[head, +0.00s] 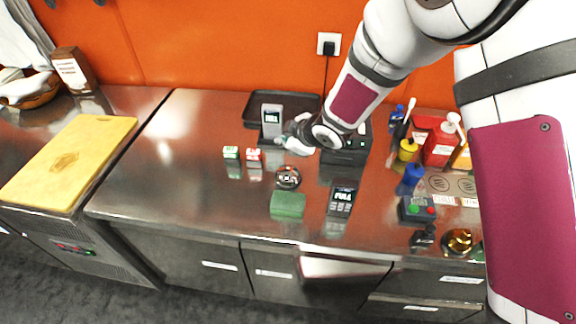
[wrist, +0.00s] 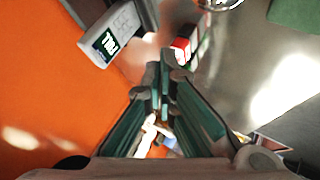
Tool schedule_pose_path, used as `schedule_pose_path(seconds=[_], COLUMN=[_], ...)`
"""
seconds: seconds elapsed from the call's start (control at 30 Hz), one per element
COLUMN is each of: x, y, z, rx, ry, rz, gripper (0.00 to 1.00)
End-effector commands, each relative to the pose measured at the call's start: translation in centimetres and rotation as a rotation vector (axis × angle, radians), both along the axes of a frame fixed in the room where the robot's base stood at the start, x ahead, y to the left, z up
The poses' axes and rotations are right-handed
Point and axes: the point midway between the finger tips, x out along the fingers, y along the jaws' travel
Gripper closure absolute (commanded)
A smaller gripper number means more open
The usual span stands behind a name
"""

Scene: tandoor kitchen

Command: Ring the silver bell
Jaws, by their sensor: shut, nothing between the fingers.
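A round, shiny silver-and-dark object (head: 288,177), which looks like the silver bell, stands on the steel counter just behind a green block (head: 288,205). In the wrist view a chrome round edge (wrist: 221,4), probably the same bell, is cut off by the top of the frame. A gold bell (head: 458,241) stands at the counter's front right. My gripper (head: 284,142) is above the back of the counter, behind the silver bell and apart from it. Its fingers (wrist: 165,65) are shut and empty in the wrist view.
A grey-white display device (head: 271,120) stands close to my gripper. Small red (head: 253,155) and green (head: 231,152) boxes sit left of the bell. A dark display (head: 342,199) and a button box (head: 416,209) are to the right.

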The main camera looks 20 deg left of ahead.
Motion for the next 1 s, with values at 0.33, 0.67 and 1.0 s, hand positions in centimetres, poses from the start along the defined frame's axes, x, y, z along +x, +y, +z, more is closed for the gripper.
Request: schedule_pose_path(seconds=[0.33, 0.67, 1.0], x=[0.1, 0.0, 0.0], y=[0.0, 0.0, 0.0], z=[-4.6, -6.1, -6.1], rx=[-0.001, 0.000, 0.000], ry=[0.001, -0.001, -0.001], rz=[0.000, -0.001, -0.001], gripper=[1.00, 1.00, 1.00])
